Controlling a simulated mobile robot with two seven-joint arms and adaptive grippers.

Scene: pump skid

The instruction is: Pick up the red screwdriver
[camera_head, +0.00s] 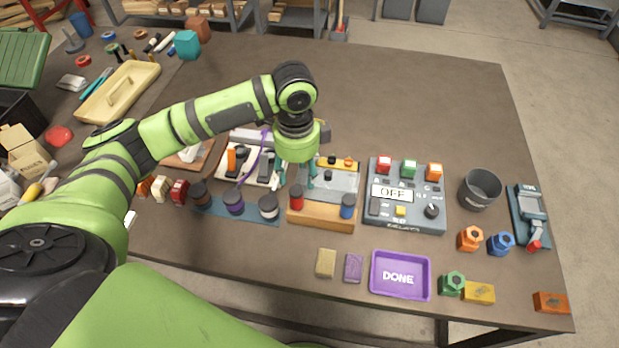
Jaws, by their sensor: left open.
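The red screwdriver (296,199) appears to be the upright red handle at the left end of a wooden block (322,219); its shaft is hidden. A similar blue handle (348,207) stands at the block's right end. My left gripper (298,180) points down with its fingers spread, just above and behind the red handle in the picture. Nothing shows between the fingers. I cannot tell whether a finger touches the handle. My right gripper is out of view.
A grey panel with buttons (407,222) stands right of the block. Several dark-capped parts sit on a blue strip (212,206) at left. A purple DONE tray (400,291) lies in front, a grey cup (480,187) at right. The back of the table (420,100) is clear.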

